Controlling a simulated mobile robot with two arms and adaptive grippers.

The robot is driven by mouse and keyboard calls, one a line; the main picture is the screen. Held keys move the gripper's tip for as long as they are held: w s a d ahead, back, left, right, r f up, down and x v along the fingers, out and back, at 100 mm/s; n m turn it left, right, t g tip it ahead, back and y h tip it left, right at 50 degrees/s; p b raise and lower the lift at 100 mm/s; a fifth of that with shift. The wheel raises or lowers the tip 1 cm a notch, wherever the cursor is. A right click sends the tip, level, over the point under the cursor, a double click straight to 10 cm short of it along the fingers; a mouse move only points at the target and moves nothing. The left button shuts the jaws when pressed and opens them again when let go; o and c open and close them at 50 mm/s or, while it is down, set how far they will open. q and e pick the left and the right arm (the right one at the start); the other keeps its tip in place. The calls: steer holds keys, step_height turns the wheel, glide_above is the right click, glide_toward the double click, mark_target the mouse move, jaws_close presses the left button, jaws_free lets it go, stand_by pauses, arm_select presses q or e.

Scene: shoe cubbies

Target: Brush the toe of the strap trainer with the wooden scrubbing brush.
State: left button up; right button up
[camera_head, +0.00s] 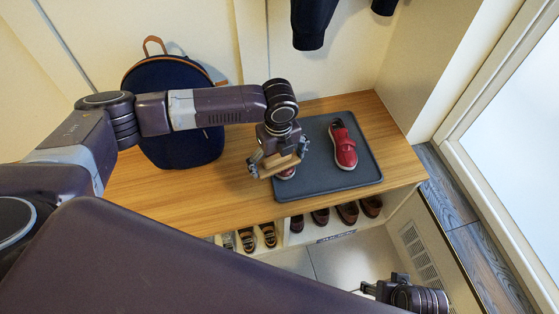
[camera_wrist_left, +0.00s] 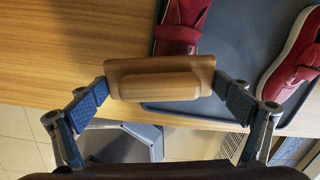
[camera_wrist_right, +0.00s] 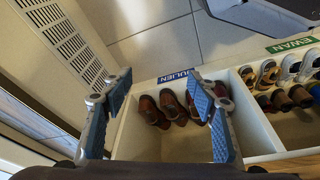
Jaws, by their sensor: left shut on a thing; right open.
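My left gripper (camera_head: 276,158) is shut on the wooden scrubbing brush (camera_wrist_left: 160,80), held by its two ends with the wooden back facing the wrist camera. In the head view the brush (camera_head: 281,168) is right above one red strap trainer (camera_head: 288,174), mostly hidden by the gripper. In the left wrist view this trainer (camera_wrist_left: 180,36) reaches under the brush; I cannot tell if bristles touch it. The other red trainer (camera_head: 343,148) stands to the right on the same dark grey tray (camera_head: 330,184). My right gripper (camera_wrist_right: 163,95) is open and empty, low in front of the bench.
The wooden bench top (camera_head: 235,203) carries the tray and a dark blue backpack (camera_head: 180,115) at left. Cubbies below hold several shoes (camera_wrist_right: 172,107), with name labels on the front. Dark clothes (camera_head: 311,22) hang above. A wall and a glazed door frame stand at right.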

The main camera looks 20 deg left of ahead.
mark_target(293, 160)
arm_select(q)
steer(key=shift+w+d+f, duration=0.1)
steer(key=shift+d, duration=0.05)
steer(key=shift+c, duration=1)
steer(key=shift+w+d, duration=0.55)
steer(key=shift+d, duration=0.3)
steer(key=shift+c, duration=0.2)
steer(key=shift+w+d, duration=0.45)
steer(key=shift+d, duration=0.3)
steer(key=shift+w+d, duration=0.15)
steer(key=shift+p, duration=0.35)
arm_select(e)
steer(key=shift+w+f, duration=0.2)
steer(key=shift+f, duration=0.4)
